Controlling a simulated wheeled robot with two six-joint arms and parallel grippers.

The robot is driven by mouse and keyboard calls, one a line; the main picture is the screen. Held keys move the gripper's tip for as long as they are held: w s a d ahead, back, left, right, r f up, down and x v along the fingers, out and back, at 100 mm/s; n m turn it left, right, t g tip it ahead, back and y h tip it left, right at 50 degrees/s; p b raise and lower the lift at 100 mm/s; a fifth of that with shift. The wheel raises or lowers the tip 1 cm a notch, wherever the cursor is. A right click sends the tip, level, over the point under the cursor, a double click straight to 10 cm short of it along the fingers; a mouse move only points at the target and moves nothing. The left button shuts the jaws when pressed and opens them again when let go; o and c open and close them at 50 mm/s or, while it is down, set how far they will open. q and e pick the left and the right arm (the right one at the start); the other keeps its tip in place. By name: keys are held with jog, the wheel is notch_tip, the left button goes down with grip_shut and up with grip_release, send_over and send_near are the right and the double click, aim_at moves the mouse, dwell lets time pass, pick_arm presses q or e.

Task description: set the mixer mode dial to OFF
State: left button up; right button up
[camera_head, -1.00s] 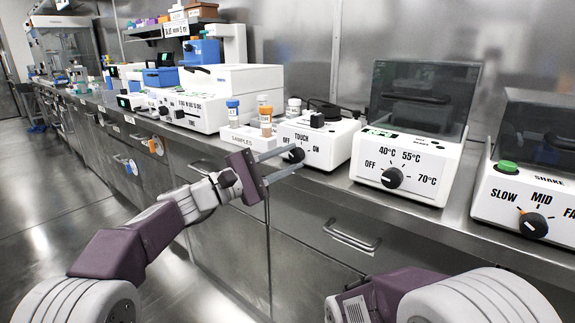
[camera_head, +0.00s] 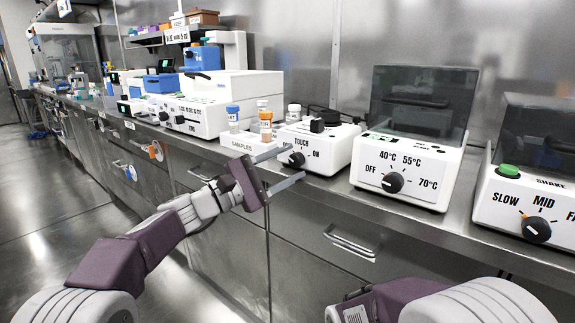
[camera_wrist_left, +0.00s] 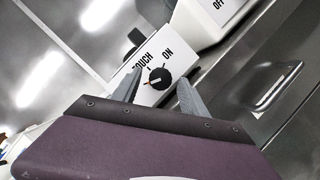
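The mixer (camera_head: 328,160) is a white box on the bench, with a dark round top and a black mode dial (camera_head: 296,159) on its front. TOUCH and ON can be read beside the dial; the OFF label is not readable now. In the left wrist view the dial (camera_wrist_left: 159,78) has an orange mark at its lower left; I cannot tell the setting for sure. My left gripper (camera_head: 296,163) is open and empty, with its fingers pointing at the dial from either side. Contact cannot be told. My right gripper is out of view; only its arm shows.
A white SAMPLES rack (camera_head: 248,141) with capped vials stands just left of the mixer. A heater with a temperature dial (camera_head: 392,182) and a shaker (camera_head: 525,205) stand to the right. Steel drawers with handles (camera_head: 350,243) lie below the bench edge.

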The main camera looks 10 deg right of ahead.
pick_arm(q)
jog(key=s+a+r+g+y+p, duration=0.1)
jog(key=s+a+r+p, duration=0.1)
jog(key=s+a+p, duration=0.55)
jog(key=s+a+f+m+g+y+p, duration=0.1)
jog(key=s+a+f+g+y+p, duration=0.25)
jog(key=f, duration=0.55)
jog(key=s+a+f+m+g+y, duration=0.1)
jog(key=s+a+f+m+y, duration=0.15)
jog(key=s+f+y, duration=0.45)
jog(key=s+a+f+m+y+p, duration=0.1)
jog(key=s+a+f+m+y, duration=0.25)
jog(key=a+f, duration=0.45)
jog(key=s+a+f+m+y, duration=0.2)
jog(key=s+a+f+y, duration=0.25)
jog(key=a+f, duration=0.4)
notch_tip(320, 180, up, 40)
jog(key=w+a+p, duration=0.1)
jog(key=a+p, duration=0.1)
jog(key=p, duration=3.6)
jog(key=shift+a+f+m, duration=0.15)
jog(key=shift+a+m, duration=0.05)
jog(key=shift+m, duration=0.1)
